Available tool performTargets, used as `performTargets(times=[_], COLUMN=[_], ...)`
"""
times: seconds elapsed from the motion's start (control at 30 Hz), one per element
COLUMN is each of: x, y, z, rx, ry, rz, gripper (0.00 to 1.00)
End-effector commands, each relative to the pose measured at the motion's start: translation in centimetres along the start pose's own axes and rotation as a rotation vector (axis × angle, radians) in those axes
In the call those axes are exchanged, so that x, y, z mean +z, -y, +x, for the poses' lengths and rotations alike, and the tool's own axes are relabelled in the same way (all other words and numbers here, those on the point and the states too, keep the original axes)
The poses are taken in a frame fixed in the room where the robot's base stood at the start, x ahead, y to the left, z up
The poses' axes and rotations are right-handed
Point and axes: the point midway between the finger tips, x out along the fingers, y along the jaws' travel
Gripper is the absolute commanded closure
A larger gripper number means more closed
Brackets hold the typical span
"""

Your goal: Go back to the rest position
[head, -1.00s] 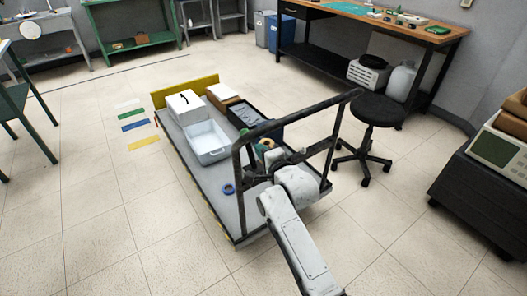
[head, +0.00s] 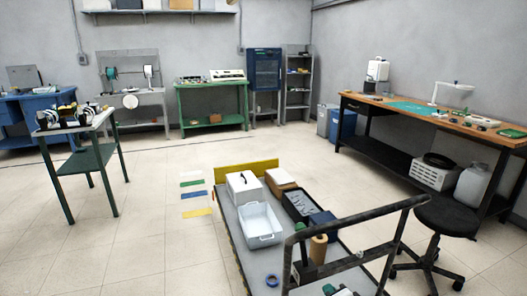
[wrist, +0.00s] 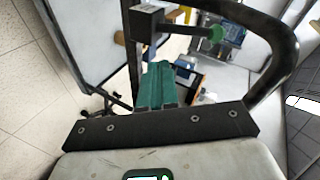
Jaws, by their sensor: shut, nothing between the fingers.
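My gripper (wrist: 158,72) shows in the wrist view as two teal fingers standing close together in front of a dark mounting bar. It is shut and I see nothing between the fingers. The black handle (wrist: 278,38) of the cart curves past it on the right. A dark block with a rod and green knob (wrist: 216,33) lies beyond the fingers, at the top.
A white bin (head: 261,224), white box (head: 243,186) and blue tape ring (head: 272,281) are on the cart. A black stool (head: 444,220) stands close right, before the workbench (head: 420,108). The floor on the left is open up to a green-legged table (head: 88,157).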

Motion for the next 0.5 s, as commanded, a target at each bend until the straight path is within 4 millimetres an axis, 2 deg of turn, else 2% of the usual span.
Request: performTargets(times=[0.03,0.17,0.2,0.27,0.4,0.5], x=[0.5,1.9,2.3,2.9,4.1,4.6], y=[-2.8,-9.3,-11.1,-13.6,-18.1,-20.2], z=[-2.3,-8.5,-10.6,-13.9,-22.1,-27.5], rx=[0.081,0.283,0.339,0.418,0.568,0.641], ry=[0.023,0.127,0.168,0.239,0.431,0.568], rz=[-0.082,-0.324,-0.395,-0.496,-0.71,-0.828], gripper=[1.0,1.0,1.0,1.0,1.0,1.0])
